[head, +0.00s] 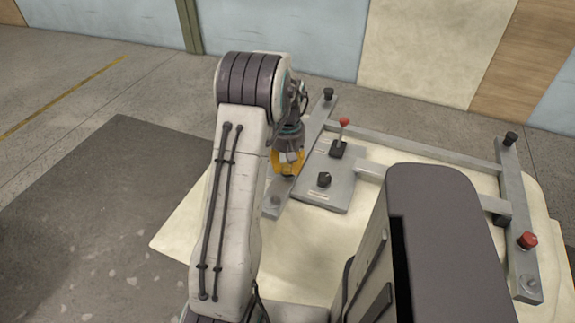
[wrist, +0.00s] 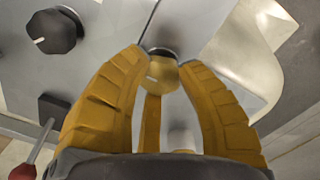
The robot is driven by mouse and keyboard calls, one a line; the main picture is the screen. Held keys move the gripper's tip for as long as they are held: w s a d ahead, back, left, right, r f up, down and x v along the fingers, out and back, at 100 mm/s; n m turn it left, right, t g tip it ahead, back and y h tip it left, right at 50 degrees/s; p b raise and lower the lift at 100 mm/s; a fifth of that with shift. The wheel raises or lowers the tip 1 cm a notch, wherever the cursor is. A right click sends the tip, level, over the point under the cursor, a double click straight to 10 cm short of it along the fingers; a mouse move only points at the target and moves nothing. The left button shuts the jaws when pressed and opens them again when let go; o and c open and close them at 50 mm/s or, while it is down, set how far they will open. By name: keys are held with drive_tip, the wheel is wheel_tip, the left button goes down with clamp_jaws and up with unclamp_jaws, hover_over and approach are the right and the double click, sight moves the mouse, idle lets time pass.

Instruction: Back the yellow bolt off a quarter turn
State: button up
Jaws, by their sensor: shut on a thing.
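My gripper (head: 286,163) is over the left bar (head: 277,196) of the grey frame in the head view, fingers pointing down. A dark round part (wrist: 162,52) shows just beyond the bolt head. In the head view the bolt is hidden by my gripper and cannot be told from the yellow fingers.
A grey plate (head: 337,205) beside my gripper carries a black knob (head: 324,180) and a red-tipped lever (head: 343,123). Black knobs top the frame at the back (head: 328,94) and right (head: 511,138). A red knob (head: 527,240) is at far right. The cream shell (head: 195,232) lies underneath.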

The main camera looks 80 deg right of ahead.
sight(288, 166)
drive_tip(key=shift+a+f, duration=0.15)
idle(0.3)
drive_tip(key=o, duration=1.2)
drive_tip(key=shift+d+r, duration=0.2)
drive_tip(key=shift+r, duration=0.5)
wheel_tip(288, 166, up, 11)
drive_tip(key=shift+f, duration=0.1)
